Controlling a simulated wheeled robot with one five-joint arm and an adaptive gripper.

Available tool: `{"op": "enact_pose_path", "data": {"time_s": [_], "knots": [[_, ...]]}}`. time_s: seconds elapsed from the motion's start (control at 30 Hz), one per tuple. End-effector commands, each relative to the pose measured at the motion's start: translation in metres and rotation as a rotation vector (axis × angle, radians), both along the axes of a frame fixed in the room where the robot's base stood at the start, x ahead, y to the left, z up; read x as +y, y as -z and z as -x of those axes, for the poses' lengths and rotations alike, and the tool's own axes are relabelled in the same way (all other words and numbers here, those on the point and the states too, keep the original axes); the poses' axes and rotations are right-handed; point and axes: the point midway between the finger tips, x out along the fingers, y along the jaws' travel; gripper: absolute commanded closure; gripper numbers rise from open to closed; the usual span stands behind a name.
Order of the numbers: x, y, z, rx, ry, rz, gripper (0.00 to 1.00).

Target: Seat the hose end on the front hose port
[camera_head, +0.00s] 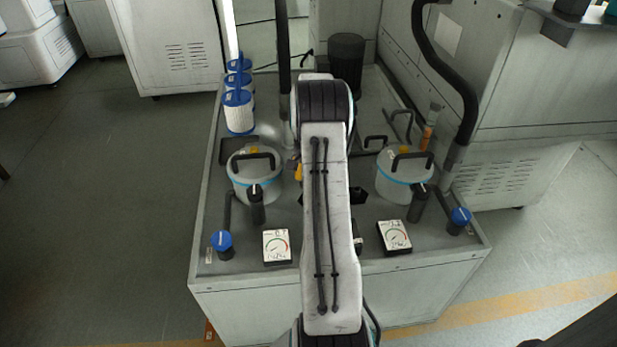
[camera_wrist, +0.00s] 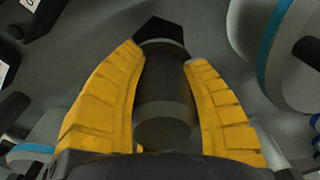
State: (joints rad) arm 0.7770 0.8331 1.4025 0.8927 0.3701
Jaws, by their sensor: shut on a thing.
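My gripper (camera_wrist: 163,56) has two yellow ribbed fingers, closed from both sides on a dark grey cylindrical piece, the hose end (camera_wrist: 163,104). Its round near face points toward the wrist camera. A black angular, faceted piece (camera_wrist: 160,30) shows just beyond the fingertips; I cannot tell whether it is the front hose port, or whether the hose end touches it. In the head view my arm hides most of the gripper and the held piece; only a bit of yellow finger (camera_head: 298,171) shows at its left.
The grey bench (camera_head: 240,262) carries two banded vessels, left (camera_head: 243,180) and right (camera_head: 392,182), flanking my arm. Two gauges (camera_head: 276,246) (camera_head: 394,236) and blue-capped fittings (camera_head: 221,241) (camera_head: 460,218) stand near the front. White-blue filters (camera_head: 238,115) stand back left. A thick black hose (camera_head: 450,75) arches at right.

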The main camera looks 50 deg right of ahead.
Motion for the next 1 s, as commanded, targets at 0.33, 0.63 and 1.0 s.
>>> {"op": "enact_pose_path", "data": {"time_s": [0.33, 0.63, 1.0], "knots": [[-0.001, 0.020, -0.001, -0.003, 0.000, 0.003, 0.93], [-0.001, 0.043, -0.001, -0.003, -0.001, 0.003, 0.93], [-0.001, 0.053, -0.001, -0.003, -0.001, 0.003, 0.93]]}}
